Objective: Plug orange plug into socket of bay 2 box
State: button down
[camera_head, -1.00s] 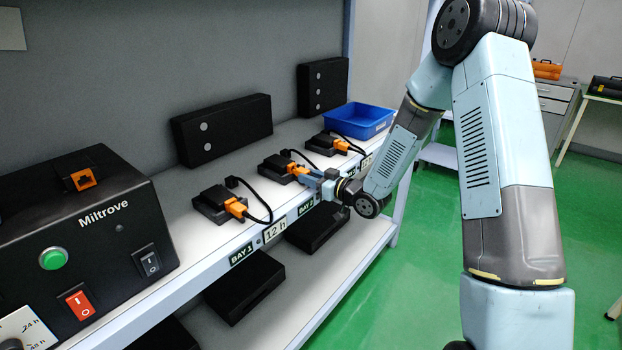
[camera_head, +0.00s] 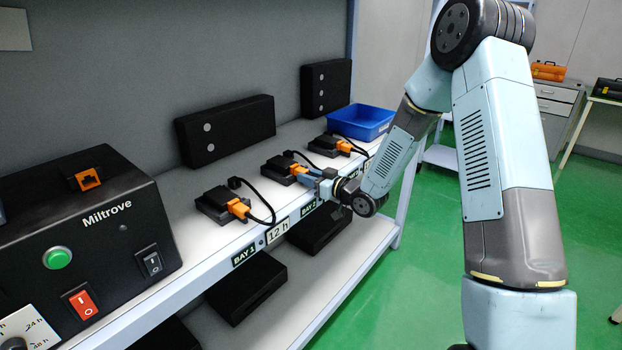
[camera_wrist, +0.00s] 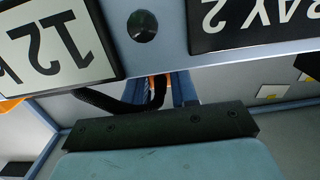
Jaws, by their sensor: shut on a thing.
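The bay 2 box (camera_head: 280,171) is a small black box on the white shelf, in the middle of three alike. The orange plug (camera_head: 297,168) is at its front face, with a black cable looping off it. My gripper (camera_head: 312,176) is shut on the orange plug, in front of the box. Whether the plug is fully seated in the socket cannot be told. In the wrist view, a bit of orange (camera_wrist: 152,78) shows between my blue fingers, mostly hidden behind the shelf edge. The bay 2 label (camera_wrist: 255,20) appears upside down there.
The bay 1 box (camera_head: 217,203) and the far box (camera_head: 329,146) each have an orange plug at the front. A large black Miltrove unit (camera_head: 85,225) stands at left. A blue bin (camera_head: 360,122) is at the far end. The shelf edge (camera_head: 265,240) runs below my gripper.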

jog(key=c, duration=0.8)
grip_release()
jog(key=v, duration=1.3)
jog(key=shift+s+d, duration=0.15)
jog(key=shift+d, duration=0.15)
